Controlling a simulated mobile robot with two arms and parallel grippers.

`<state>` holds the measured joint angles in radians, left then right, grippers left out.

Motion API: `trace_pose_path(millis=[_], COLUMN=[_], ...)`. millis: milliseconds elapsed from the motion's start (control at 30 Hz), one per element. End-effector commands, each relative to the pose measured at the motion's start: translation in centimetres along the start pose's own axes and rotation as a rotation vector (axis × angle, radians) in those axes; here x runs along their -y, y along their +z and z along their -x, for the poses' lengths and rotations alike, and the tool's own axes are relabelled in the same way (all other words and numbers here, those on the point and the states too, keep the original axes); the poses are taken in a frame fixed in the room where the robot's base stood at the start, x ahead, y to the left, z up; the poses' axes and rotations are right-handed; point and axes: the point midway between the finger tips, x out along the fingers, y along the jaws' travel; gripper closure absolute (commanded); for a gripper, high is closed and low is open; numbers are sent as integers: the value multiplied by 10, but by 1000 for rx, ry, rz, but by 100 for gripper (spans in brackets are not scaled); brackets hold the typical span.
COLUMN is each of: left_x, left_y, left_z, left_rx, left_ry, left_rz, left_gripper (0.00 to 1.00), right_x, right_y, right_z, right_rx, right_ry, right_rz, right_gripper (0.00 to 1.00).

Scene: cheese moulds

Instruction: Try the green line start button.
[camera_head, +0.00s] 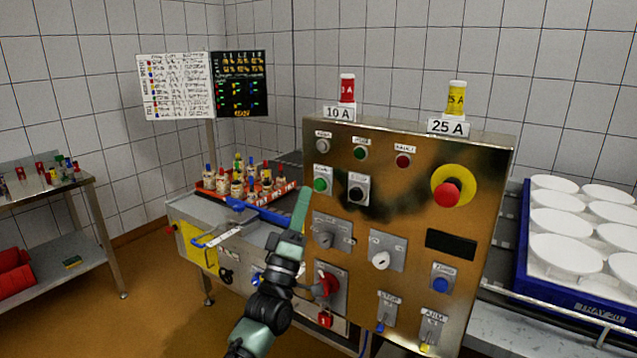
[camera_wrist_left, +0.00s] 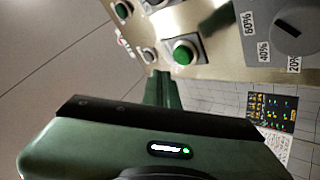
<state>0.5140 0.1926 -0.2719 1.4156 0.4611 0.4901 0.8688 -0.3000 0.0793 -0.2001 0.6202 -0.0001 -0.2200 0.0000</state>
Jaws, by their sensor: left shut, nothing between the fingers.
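The control panel (camera_head: 420,215) is a brown-stained metal box. The green start button (camera_head: 320,185) sits on a small pale plate at its upper left, beside a black button (camera_head: 357,190). A smaller green lamp (camera_head: 360,153) is above. My left gripper (camera_head: 303,192) is shut and empty, its tip just left of and slightly below the green button in the head view. In the left wrist view, the green button (camera_wrist_left: 183,53) shows whole, just beyond the shut fingertips (camera_wrist_left: 160,75). No contact is visible. My right gripper is in neither view.
The panel also carries a red stop knob (camera_head: 447,193) on yellow, a red rotary handle (camera_head: 326,284) and a blue button (camera_head: 440,285). A red tray of bottles (camera_head: 205,189) stands behind left. A blue crate of white moulds (camera_head: 522,235) is at right.

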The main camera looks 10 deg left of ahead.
Motion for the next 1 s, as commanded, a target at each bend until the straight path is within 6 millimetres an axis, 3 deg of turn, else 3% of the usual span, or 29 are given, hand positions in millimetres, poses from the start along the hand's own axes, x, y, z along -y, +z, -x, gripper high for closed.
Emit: trace_pose_path(millis=[300, 1000], left_x=[-16, -15], left_y=[-16, -16], left_z=[19, 23], left_rx=[0, 2], left_ry=[0, -4], left_rz=[-1, -2], left_gripper=[100, 100], right_x=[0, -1], right_y=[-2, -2], right_z=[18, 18], right_rx=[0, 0], right_ry=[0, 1], right_rz=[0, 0], right_gripper=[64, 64])
